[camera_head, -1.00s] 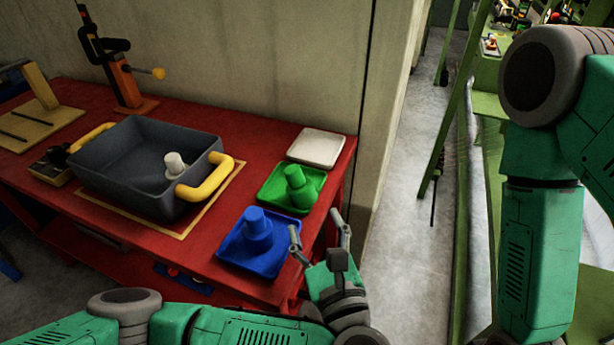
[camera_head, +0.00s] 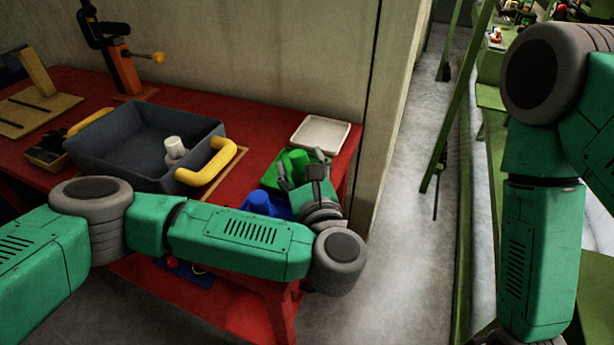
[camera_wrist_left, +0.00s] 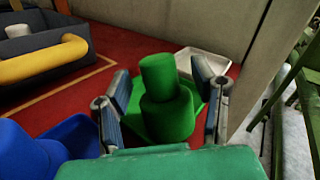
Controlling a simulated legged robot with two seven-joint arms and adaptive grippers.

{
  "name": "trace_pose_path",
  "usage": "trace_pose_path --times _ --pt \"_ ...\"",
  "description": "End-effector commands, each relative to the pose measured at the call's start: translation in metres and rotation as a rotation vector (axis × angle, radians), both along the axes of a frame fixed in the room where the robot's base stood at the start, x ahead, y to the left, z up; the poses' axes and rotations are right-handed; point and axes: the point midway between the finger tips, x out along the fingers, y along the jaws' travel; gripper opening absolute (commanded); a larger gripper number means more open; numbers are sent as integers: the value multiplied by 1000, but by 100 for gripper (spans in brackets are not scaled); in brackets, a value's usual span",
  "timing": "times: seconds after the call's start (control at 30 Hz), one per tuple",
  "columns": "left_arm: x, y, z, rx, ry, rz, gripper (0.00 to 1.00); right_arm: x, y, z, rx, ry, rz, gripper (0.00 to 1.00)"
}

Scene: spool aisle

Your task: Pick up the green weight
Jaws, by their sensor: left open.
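The green weight (camera_wrist_left: 166,105) stands upright on a green tray (camera_wrist_left: 137,125) in the left wrist view. In the head view the green weight (camera_head: 293,161) is partly hidden behind my left gripper (camera_head: 302,172). My left gripper is open, and in the left wrist view its fingers (camera_wrist_left: 165,92) show on either side of the weight, with gaps left and right. I cannot tell whether the fingers reach around it in depth. My right arm shows at the right of the head view, but its gripper is out of view.
A blue weight (camera_wrist_left: 22,150) stands on a blue tray beside the green one. A white tray (camera_head: 321,133) lies behind. A grey bin (camera_head: 122,155) with yellow handles holds a white weight (camera_head: 175,150).

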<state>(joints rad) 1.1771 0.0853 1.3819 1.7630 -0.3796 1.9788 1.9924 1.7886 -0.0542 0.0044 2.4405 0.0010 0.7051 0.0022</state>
Motion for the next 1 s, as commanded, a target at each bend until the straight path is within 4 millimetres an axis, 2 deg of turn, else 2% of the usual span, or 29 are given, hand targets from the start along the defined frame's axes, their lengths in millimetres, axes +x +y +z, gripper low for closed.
trace_pose_path --times 0.1,0.37,0.5,0.53,0.83,1.0 --pt "10 2 0 3 1 2 52 0 0 1 0 -1 1 38" --pt "12 -1 0 5 2 -1 52 0 0 1 0 -1 1 38" --pt "11 0 0 5 2 -1 3 0 0 1 0 -1 0 38" --pt "11 0 0 5 2 -1 0 0 0 1 0 -1 0 38" --pt "11 1 1 3 1 -1 0 0 0 1 0 0 0 38" --pt "12 0 22 2 -1 -1 0 0 0 4 0 0 1 38"
